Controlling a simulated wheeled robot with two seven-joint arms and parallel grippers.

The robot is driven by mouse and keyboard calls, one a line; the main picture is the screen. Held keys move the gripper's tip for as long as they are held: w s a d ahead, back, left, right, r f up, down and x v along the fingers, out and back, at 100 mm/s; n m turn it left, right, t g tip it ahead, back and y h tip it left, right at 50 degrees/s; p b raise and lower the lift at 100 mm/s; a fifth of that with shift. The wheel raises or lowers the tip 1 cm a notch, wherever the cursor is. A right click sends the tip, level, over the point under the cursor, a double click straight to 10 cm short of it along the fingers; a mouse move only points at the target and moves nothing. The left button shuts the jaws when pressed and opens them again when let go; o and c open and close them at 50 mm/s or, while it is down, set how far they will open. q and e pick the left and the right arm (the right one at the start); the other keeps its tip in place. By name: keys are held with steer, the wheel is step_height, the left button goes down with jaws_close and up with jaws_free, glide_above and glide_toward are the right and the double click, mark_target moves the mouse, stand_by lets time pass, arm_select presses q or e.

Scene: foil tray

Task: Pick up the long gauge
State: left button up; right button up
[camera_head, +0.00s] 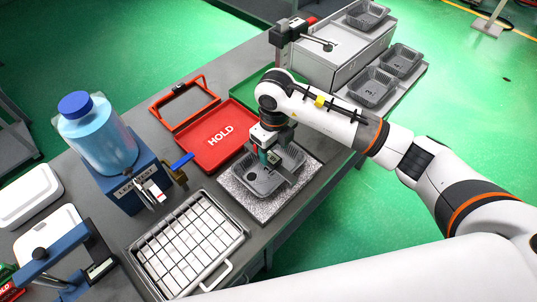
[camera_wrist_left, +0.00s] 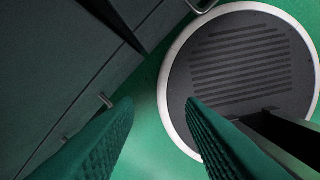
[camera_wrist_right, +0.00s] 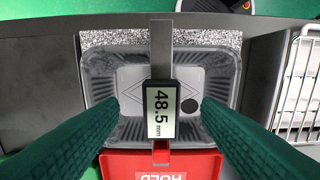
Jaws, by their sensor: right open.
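The long gauge (camera_wrist_right: 161,112) has a dark body with a display reading 48.5 mm and a straight metal bar. In the right wrist view it lies across a grey foil tray (camera_wrist_right: 222,75), its bar reaching past the tray's far rim. My right gripper (camera_wrist_right: 160,104) is open, with one green finger on each side of the gauge body and visible gaps between. In the head view my right gripper (camera_head: 268,157) is low over the tray (camera_head: 258,187) and hides part of the gauge. My left gripper (camera_wrist_left: 160,104) is open and empty, away from the table.
The tray stands on a speckled slab (camera_head: 243,199). A red HOLD tray (camera_head: 203,150) lies behind it and a wire rack of white blocks (camera_head: 243,233) in front. A blue jug stand (camera_head: 118,190) is at left; more foil trays (camera_head: 372,88) are at back right.

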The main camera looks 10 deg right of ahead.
mark_target(271, 157)
steer(key=shift+a+f+p, duration=0.1)
steer(key=shift+f+p, duration=0.2)
steer(key=shift+f, duration=0.05)
steer(key=f+p, duration=0.1)
steer(key=f, duration=0.2)
steer(key=shift+w+a+f+p, duration=0.2)
steer(key=shift+f+p, duration=0.1)
steer(key=shift+p, duration=0.1)
steer(key=shift+f, duration=0.55)
steer(key=c, duration=1.2)
steer(key=shift+c, duration=0.2)
steer(key=shift+w+r, duration=0.1)
steer(key=shift+r, duration=0.1)
